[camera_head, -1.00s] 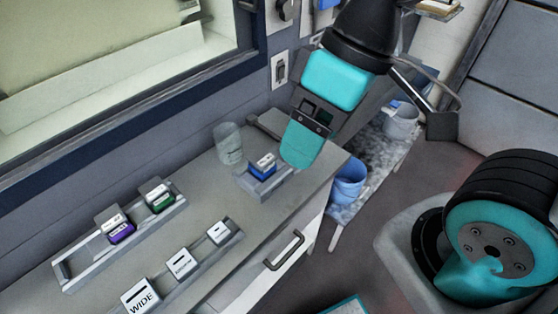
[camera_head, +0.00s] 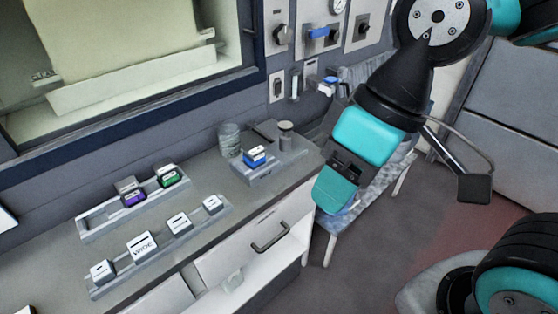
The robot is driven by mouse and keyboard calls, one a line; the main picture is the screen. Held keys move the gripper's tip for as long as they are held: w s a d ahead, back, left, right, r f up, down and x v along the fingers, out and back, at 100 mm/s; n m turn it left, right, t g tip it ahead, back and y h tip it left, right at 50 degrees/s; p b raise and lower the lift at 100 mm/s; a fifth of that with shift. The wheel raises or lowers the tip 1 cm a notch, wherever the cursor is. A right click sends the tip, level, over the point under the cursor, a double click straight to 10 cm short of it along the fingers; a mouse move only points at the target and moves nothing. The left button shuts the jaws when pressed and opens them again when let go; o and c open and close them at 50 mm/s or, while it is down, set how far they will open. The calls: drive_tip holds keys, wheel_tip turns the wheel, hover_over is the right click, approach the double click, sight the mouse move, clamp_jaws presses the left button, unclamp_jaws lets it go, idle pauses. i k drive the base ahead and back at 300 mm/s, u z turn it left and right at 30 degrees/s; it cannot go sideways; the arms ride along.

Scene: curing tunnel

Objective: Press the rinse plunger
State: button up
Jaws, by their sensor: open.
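A short upright grey post with a round cap (camera_head: 285,134) stands at the right end of the counter; it looks like the rinse plunger, though no label is readable. It rises from a grey block on the counter. My gripper (camera_head: 334,192) hangs to the right of the post and nearer the camera, apart from it, in front of the counter's right end. Its teal fingers are seen from the side, and the gap between them is hidden. I see nothing held in it.
A blue block with a white top (camera_head: 255,156) sits in a grey holder left of the post. A clear jar (camera_head: 229,140) stands behind it. Racks hold labelled blocks, such as the WIDE block (camera_head: 142,246). A drawer handle (camera_head: 271,239) juts from the counter front.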

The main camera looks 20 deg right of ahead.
sight(285, 127)
drive_tip(key=z, duration=0.4)
drive_tip(key=i, duration=1.05)
drive_tip(key=u, duration=1.35)
drive_tip(key=k, duration=0.25)
drive_tip(key=z, duration=0.7)
